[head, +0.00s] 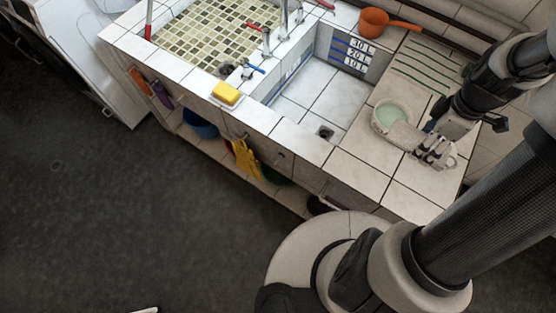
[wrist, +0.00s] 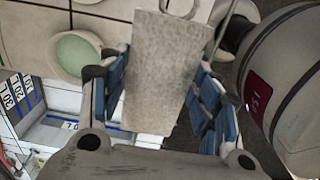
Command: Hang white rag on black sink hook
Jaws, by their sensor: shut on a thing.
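The white rag (wrist: 165,70) shows in the wrist view as a long pale grey-white strip between the blue finger pads. My gripper (wrist: 165,95) is shut on it. In the head view my gripper (head: 436,150) is over the tiled counter at the right end of the sink. The rag (head: 405,137) shows there as a pale strip beside the fingers, close to a round bowl. I cannot tell whether it touches the counter. Small hooks seem to line the sink's front face, but I cannot make out which one is the black hook.
A white bowl with pale green inside (head: 392,116) stands beside my gripper. A yellow sponge (head: 226,93) lies on the front ledge. Yellow gloves (head: 245,158) and an orange cloth (head: 140,82) hang in front. The floor before the sink is clear.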

